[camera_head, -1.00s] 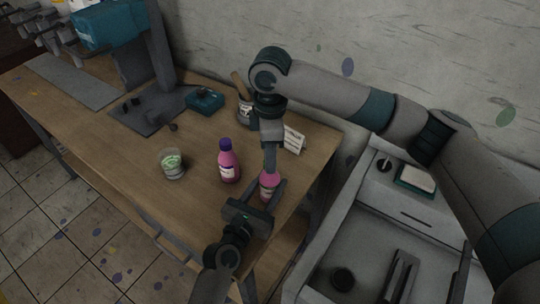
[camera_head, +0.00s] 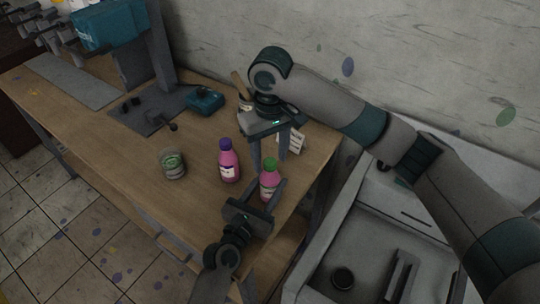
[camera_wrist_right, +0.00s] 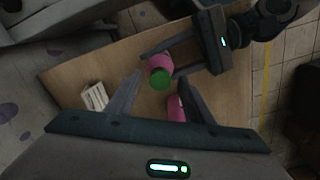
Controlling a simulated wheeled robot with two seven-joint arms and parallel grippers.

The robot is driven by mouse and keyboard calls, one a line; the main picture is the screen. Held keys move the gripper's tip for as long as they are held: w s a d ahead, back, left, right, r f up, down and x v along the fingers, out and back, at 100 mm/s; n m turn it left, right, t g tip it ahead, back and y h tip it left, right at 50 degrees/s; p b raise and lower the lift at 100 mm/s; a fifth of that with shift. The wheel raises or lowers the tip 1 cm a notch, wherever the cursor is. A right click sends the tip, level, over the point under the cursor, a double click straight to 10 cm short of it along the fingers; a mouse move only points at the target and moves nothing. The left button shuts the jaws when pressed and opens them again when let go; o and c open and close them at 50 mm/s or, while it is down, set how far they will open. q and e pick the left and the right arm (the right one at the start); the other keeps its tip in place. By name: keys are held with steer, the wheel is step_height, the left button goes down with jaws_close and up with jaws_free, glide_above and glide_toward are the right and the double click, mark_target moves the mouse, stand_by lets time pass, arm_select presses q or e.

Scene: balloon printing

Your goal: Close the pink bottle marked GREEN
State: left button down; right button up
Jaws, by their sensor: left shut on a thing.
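A pink bottle with a green cap (camera_head: 269,180) stands on the table in the head view. My left gripper (camera_head: 270,191) is shut on its body from the front. The cap (camera_wrist_right: 160,79) sits on the bottle's top, seen from above in the right wrist view. My right gripper (camera_head: 270,157) is open just above the cap, its fingers spread to either side and apart from it. The bottle's label is too small to read. A second pink bottle with a purple cap (camera_head: 228,164) stands to the left.
A glass jar with a green label (camera_head: 173,165) stands left of the bottles. A white card (camera_head: 297,141) and a container with a brush (camera_head: 244,99) stand behind my right gripper. A teal box (camera_head: 204,99) lies farther back. The table's left front is clear.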

stand_by(0.3)
step_height(320, 180, up, 12)
stand_by(0.7)
arm_select(q)
steer(key=c, duration=0.9)
jaws_free()
steer(key=shift+c, duration=0.2)
steer(key=b+v, duration=0.3)
steer(key=v, duration=1.3)
steer(key=shift+s+a+f+b, duration=0.1)
steer(key=shift+s+f+b, duration=0.05)
steer(key=shift+b, duration=0.2)
arm_select(e)
step_height(320, 180, down, 4)
steer(key=shift+r, duration=0.1)
arm_select(q)
steer(key=shift+s+a, duration=0.25)
steer(key=shift+s, duration=0.25)
